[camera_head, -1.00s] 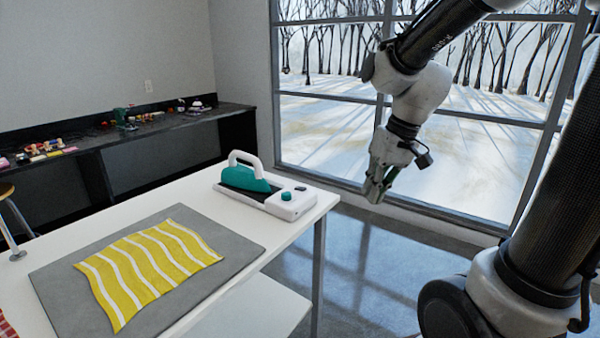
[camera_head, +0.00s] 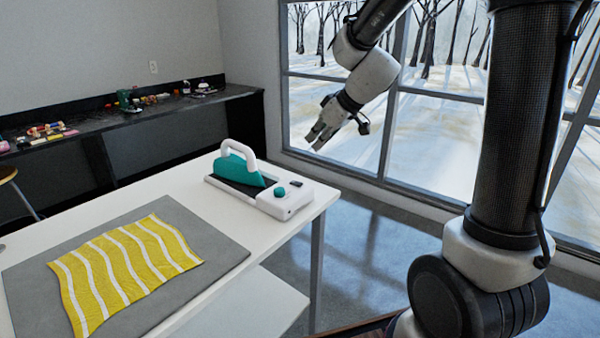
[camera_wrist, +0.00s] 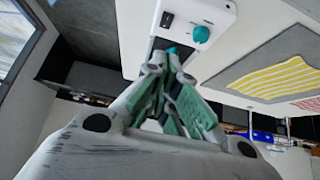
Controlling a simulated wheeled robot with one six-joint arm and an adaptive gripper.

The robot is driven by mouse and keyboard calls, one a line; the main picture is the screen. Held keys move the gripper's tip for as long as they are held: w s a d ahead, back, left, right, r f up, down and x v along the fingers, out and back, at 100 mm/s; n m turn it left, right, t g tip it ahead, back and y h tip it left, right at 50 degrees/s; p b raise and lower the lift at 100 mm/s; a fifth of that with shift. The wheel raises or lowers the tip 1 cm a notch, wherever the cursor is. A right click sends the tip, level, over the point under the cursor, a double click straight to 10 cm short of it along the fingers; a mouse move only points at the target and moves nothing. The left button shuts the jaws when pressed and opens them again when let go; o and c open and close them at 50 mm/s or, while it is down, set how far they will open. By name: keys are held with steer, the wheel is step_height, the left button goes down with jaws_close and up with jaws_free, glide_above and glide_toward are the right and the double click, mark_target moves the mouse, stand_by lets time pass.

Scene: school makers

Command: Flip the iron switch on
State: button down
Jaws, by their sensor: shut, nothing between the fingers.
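The iron (camera_head: 241,168) is teal with a white handle and rests on its white base (camera_head: 285,207) at the table's right end. The base carries a teal knob (camera_head: 280,191) and a small dark switch (camera_head: 296,184). In the wrist view the switch (camera_wrist: 167,19) and the knob (camera_wrist: 201,34) show at the top, beyond the fingertips. My gripper (camera_head: 318,142) is shut and empty, above and to the right of the base, apart from it. In the wrist view my gripper (camera_wrist: 167,62) hides most of the iron.
The white table (camera_head: 185,190) holds a grey mat (camera_head: 215,247) with a yellow striped cloth (camera_head: 125,262). A dark counter (camera_head: 165,107) with small items runs along the back wall. A large window (camera_head: 440,140) stands behind my arm. The air above the base is clear.

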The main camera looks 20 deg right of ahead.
glide_above(295, 182)
steer(key=f, duration=0.5)
steer(key=s+f, duration=0.1)
steer(key=f, duration=0.2)
steer(key=shift+d+f, duration=0.15)
steer(key=shift+d, duration=0.25)
steer(key=shift+s+d+f, duration=0.1)
steer(key=shift+f, duration=0.5)
steer(key=shift+s+d+f, duration=0.1)
steer(key=shift+f, duration=1.1)
steer(key=shift+s+d+f, duration=0.1)
steer(key=shift+s+f, duration=0.1)
steer(key=shift+f, duration=0.3)
steer(key=shift+s+d, duration=0.15)
